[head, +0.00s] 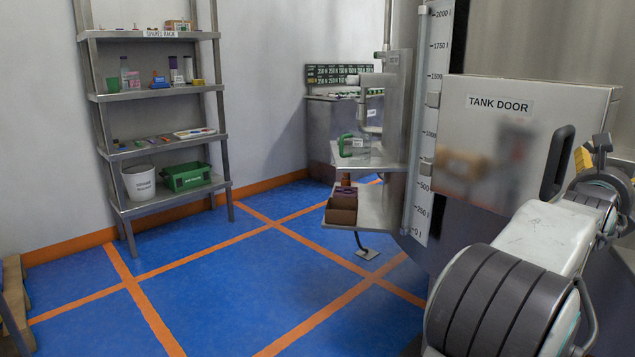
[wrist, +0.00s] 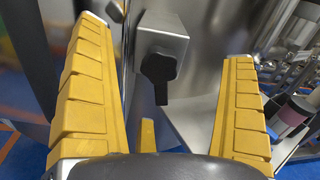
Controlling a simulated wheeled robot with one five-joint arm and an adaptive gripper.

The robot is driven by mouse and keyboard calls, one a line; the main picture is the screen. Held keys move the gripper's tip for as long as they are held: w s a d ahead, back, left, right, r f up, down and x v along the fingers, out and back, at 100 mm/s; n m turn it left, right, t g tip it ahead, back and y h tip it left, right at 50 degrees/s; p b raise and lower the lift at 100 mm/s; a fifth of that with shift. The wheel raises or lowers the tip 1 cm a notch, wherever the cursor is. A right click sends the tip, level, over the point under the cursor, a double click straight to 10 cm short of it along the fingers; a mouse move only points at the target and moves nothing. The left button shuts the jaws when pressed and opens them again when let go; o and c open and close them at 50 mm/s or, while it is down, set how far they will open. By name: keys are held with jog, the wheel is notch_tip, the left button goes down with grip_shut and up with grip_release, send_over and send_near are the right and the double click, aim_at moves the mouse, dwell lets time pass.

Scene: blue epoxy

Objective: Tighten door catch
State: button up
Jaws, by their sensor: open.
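The tank door (head: 480,135) is a shiny metal panel with a "TANK DOOR" label and a long black handle (head: 556,162), on the right in the head view. In the wrist view a black knob (wrist: 158,68), seemingly the door catch, sits on a metal block (wrist: 163,42). My gripper (wrist: 165,46) is open, with one yellow finger on each side of the knob in the picture. The knob appears beyond the fingers; I see no contact. In the head view my arm mostly hides my gripper, and only a bit of yellow shows.
A grey shelf rack (head: 155,93) with bottles, a white bucket (head: 139,182) and a green crate (head: 186,177) stands at the left. A metal shelf with a brown box (head: 341,210) is left of the tank. Blue floor (head: 230,280) with orange lines is clear.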

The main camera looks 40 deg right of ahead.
jog(key=shift+d, duration=0.15)
jog(key=shift+d+p, duration=0.55)
jog(key=shift+d, duration=0.35)
jog(key=shift+c, duration=0.2)
grip_shut()
jog(key=shift+a+r+m+b, duration=0.1)
jog(key=shift+m+b, duration=0.25)
jog(key=shift+m, duration=1.45)
jog(key=shift+o, duration=0.2)
grip_release()
jog(key=shift+a+b, duration=0.8)
jog(key=shift+a, duration=0.2)
